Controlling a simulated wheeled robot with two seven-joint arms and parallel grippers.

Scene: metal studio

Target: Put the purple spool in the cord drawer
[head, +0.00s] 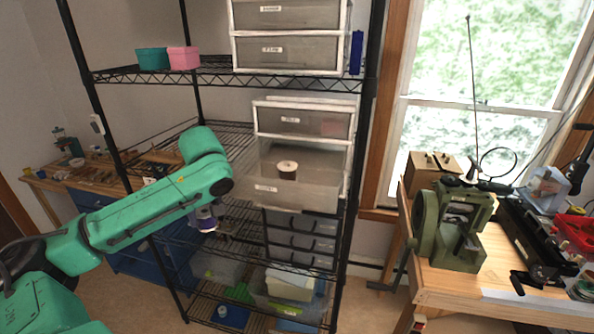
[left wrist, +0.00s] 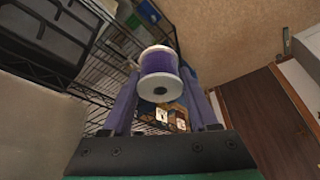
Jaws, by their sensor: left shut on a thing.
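The purple spool (left wrist: 160,65) with white end flanges sits between the two fingers of my left gripper (left wrist: 160,82) in the left wrist view. The gripper is shut on it. In the head view the purple spool (head: 204,222) shows below the end of my green left arm, left of the drawers and in front of the shelf rack. A clear drawer (head: 305,194) in the white-framed unit is pulled open; its label is too small to read. A brown spool with white ends (head: 287,168) shows in it. My right gripper is not in view.
A black wire shelf rack (head: 215,72) holds the drawer unit, teal (head: 152,59) and pink (head: 184,58) boxes, and bins lower down. The drawer above the open one (head: 305,121) is closed. A workbench (head: 450,290) with a green machine stands at right.

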